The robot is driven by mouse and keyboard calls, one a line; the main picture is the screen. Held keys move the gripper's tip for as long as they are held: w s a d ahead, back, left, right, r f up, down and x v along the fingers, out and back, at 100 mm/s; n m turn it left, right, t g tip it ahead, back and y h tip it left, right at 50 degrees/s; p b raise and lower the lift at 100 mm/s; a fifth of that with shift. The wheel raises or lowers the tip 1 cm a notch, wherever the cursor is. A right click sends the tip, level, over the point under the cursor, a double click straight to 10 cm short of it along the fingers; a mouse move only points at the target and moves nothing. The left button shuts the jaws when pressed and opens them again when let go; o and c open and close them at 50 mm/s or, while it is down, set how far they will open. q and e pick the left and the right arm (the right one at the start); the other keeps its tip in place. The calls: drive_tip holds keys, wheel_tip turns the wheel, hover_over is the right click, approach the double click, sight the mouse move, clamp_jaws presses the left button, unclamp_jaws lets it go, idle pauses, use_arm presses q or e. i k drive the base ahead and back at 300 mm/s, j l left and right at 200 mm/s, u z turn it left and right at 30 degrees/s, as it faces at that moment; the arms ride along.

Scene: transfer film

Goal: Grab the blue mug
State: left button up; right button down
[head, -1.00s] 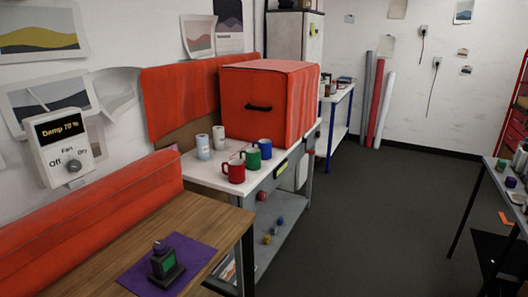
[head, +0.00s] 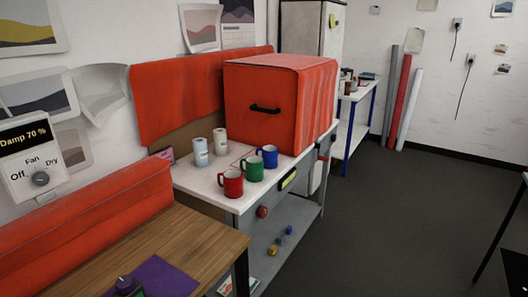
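The blue mug (head: 269,156) stands upright on the white table (head: 194,181), at the back right end of a short row of mugs. The green mug (head: 253,168) stands beside it, nearer to me, and the red mug (head: 232,184) stands nearest. The green mug is close to the blue mug; I cannot tell whether they touch. Neither of my grippers is in the head view.
A large red box (head: 285,107) with a black handle stands behind the mugs. Two pale cylinders (head: 200,152) stand left of them. A wooden table (head: 160,238) with a purple mat (head: 165,281) is in front at left. The dark floor (head: 400,215) at right is open.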

sight(270, 153)
drive_tip(key=i+l+u, duration=0.1)
drive_tip(key=i+l, duration=0.2)
drive_tip(key=i+l+u, duration=0.1)
drive_tip(key=i+l, duration=0.2)
drive_tip(key=i+l+u, duration=0.1)
drive_tip(key=i+l, duration=0.2)
drive_tip(key=i+l+u, duration=0.1)
drive_tip(key=i+l, duration=0.2)
drive_tip(key=i+l+u, duration=0.1)
drive_tip(key=i+l, duration=0.15)
drive_tip(key=l, duration=0.25)
drive_tip(key=i+l+u, duration=0.1)
drive_tip(key=i+l, duration=0.15)
drive_tip(key=l, duration=0.15)
drive_tip(key=i+l+u, duration=0.1)
drive_tip(key=i+l, duration=0.15)
drive_tip(key=l, duration=0.15)
drive_tip(key=i+l+u, duration=0.1)
drive_tip(key=l, duration=0.35)
drive_tip(key=i, duration=0.1)
